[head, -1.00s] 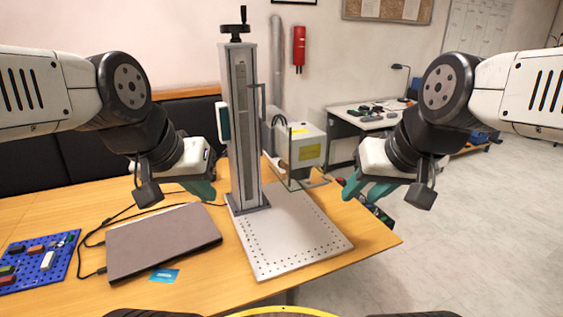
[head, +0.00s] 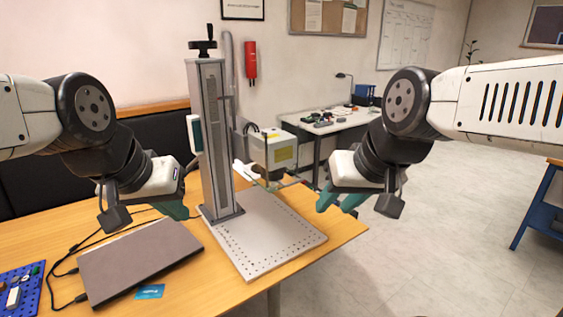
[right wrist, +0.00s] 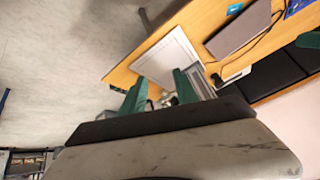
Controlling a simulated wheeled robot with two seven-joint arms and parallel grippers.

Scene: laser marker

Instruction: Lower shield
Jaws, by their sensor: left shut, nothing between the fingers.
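The laser marker has a tall grey column (head: 213,140) with a black crank on top, standing on a perforated metal plate (head: 268,240). Its boxy marking head (head: 278,148) has a yellow label. A thin, see-through shield (head: 292,184) shows below the head; its exact edges are hard to make out. My right gripper (head: 336,201) is to the right of the shield, apart from it. Its green fingers are spread and empty, as the right wrist view (right wrist: 160,92) also shows. My left gripper (head: 176,209) is shut and empty, left of the column above the laptop.
A closed laptop (head: 140,262), a blue card (head: 150,292) and a blue pegboard (head: 30,285) lie on the wooden table (head: 215,285) at the left. A cluttered side table (head: 330,125) stands behind. A blue stand (head: 540,205) is at the far right. The floor on the right is clear.

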